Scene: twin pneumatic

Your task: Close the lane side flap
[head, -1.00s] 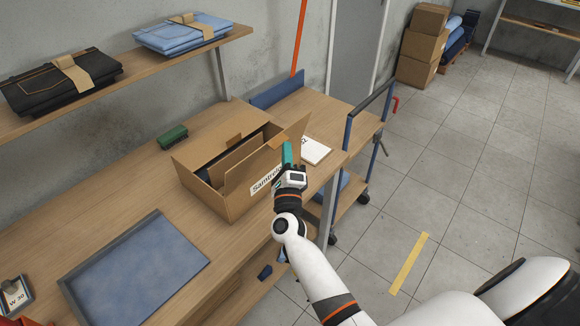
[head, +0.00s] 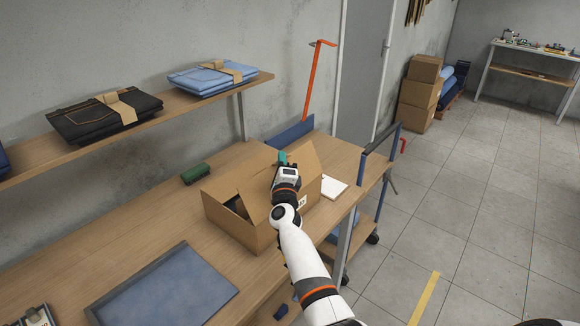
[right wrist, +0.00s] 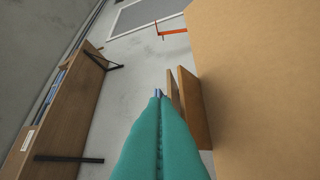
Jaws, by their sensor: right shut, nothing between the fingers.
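An open cardboard box (head: 241,232) sits on the wooden bench, with a dark gap showing in its top. One brown flap (head: 305,165) stands up at its right end. Another long flap (head: 257,207) slants up along the near side, beside my wrist. My right gripper (head: 282,158) has teal fingers, pressed together and empty, above the box between these flaps. In the right wrist view the shut fingers (right wrist: 158,96) point ahead, with a broad cardboard face (right wrist: 258,80) close on the right. Whether they touch cardboard is unclear. My left gripper is not seen.
A blue tray (head: 165,290) lies on the bench at the near left. A green block (head: 195,174) is behind the box and a white pad (head: 332,188) right of it. A shelf (head: 150,117) with folded clothes hangs above. A trolley (head: 372,165) stands beyond the bench end.

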